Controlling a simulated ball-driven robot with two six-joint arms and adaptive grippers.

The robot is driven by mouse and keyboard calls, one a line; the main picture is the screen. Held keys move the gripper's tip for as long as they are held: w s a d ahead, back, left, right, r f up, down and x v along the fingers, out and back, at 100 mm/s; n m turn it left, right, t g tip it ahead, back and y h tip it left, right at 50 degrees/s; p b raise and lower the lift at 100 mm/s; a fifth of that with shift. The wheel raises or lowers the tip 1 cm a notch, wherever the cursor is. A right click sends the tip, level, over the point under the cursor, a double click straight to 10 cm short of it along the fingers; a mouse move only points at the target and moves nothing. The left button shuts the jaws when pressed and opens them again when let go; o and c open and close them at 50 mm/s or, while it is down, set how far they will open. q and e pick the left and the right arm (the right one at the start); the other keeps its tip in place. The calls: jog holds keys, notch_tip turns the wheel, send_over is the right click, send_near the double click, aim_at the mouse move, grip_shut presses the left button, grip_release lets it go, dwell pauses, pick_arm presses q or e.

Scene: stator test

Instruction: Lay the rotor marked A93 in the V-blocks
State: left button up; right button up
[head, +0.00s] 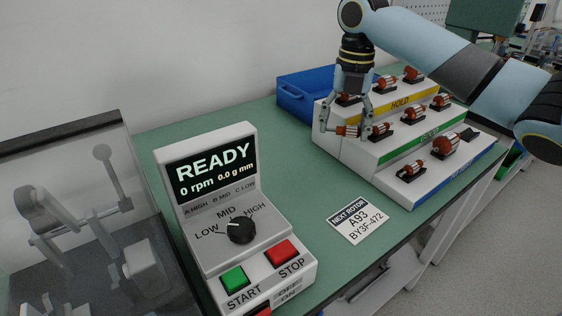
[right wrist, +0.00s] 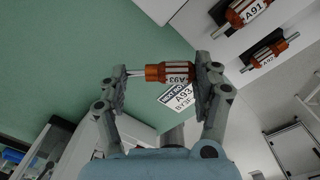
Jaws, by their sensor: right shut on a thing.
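My right gripper (head: 344,128) is shut on a small copper-and-silver rotor (head: 347,131), held in the air in front of the stepped rack. In the right wrist view, the rotor (right wrist: 172,72) lies crosswise between the two fingers (right wrist: 163,74), and its label reads A93. A thin bare shaft shows at its left end; the right end is hidden at the finger. A grey machine with uprights (head: 55,215) stands under a clear cover at the left; I cannot make out V-blocks on it for certain. My left gripper is not in view.
A stepped rack (head: 405,155) holds several other rotors on black cradles. A blue bin (head: 295,100) stands behind it. A control box (head: 215,165) reads READY, 0 rpm. A card (head: 357,220) reads NEXT ROTOR A93.

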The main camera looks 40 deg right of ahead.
send_over(294, 170)
notch_tip(294, 170, down, 6)
jog(key=shift+s+r+b, duration=0.1)
jog(key=shift+b, duration=0.25)
jog(key=shift+f, duration=2.05)
jog(key=o, duration=1.2)
jog(key=shift+f, duration=0.15)
jog(key=shift+o, duration=0.2)
notch_tip(294, 170, up, 12)
jog(key=shift+s+r+p, duration=0.15)
jog(key=shift+r+p, duration=0.05)
jog(key=shift+p, duration=0.1)
jog(key=shift+f, duration=0.1)
